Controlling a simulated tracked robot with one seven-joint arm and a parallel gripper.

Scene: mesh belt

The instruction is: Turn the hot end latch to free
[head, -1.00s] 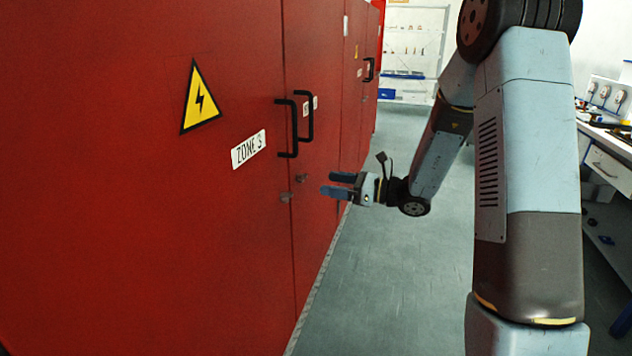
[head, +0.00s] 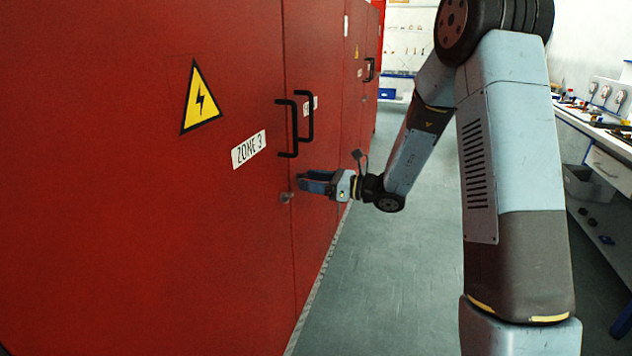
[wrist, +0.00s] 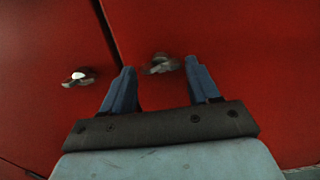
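Two small metal latches sit on the red cabinet doors, one on each side of the door seam. The left latch (head: 286,197) shows in the head view and also at the left of the wrist view (wrist: 78,77). The right latch (wrist: 160,63) lies between my fingertips in the wrist view; in the head view my gripper hides it. I cannot tell which one is the hot end latch. My gripper (head: 304,182) is open, its two blue fingers (wrist: 160,66) spread around the right latch, close to the door. I cannot tell whether they touch it.
Two black door handles (head: 292,128) stick out above the latches. The red cabinet (head: 150,250) fills the left side. A workbench (head: 600,140) stands at the right, with clear grey floor (head: 390,270) between.

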